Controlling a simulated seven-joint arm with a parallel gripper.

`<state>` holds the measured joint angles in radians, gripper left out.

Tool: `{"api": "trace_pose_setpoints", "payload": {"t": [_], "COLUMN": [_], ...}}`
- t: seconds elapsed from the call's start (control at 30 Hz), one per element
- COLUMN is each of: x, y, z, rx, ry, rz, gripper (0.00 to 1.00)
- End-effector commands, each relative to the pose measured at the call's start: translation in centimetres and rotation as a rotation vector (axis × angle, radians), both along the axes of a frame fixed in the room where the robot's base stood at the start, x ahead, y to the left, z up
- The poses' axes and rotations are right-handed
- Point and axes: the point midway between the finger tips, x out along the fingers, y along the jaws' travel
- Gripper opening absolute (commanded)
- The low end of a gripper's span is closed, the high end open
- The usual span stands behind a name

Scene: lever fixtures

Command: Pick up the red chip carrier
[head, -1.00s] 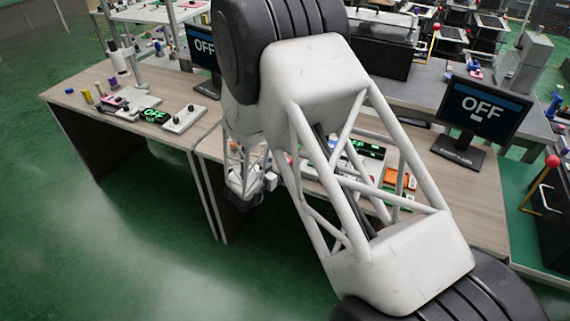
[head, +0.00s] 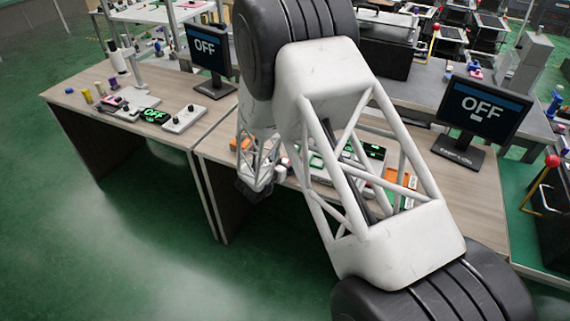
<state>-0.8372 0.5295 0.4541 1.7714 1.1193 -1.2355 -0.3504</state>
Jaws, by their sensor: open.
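I cannot clearly make out the red chip carrier. An orange-red piece (head: 397,181) lies on the right-hand table, partly behind my arm's white frame. A second orange piece (head: 241,144) shows at that table's left end, partly covered by my arm. Either is too small to identify. My gripper (head: 254,192) is a small dark shape at the table's front edge, left of the larger orange-red piece. It is open, and I see nothing held in it.
The right-hand table (head: 470,205) also holds a control box with green digits (head: 370,150) and an OFF monitor (head: 480,108). The left table (head: 75,98) carries spools, a pink device (head: 112,103) and another OFF monitor (head: 207,50). Green floor lies open in front.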

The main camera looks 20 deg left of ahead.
Motion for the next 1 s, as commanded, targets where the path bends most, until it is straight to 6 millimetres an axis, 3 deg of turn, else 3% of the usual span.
{"api": "trace_pose_setpoints", "payload": {"t": [0.47,0.87,1.0], "x": [-0.03,-0.04,-0.04], "y": [0.01,0.01,0.01], "z": [0.0,0.01,0.01], "rx": [0.0,0.0,0.0], "ry": [0.0,0.0,0.0], "rz": [0.0,0.0,0.0], "gripper": [0.81,0.22,0.22]}}
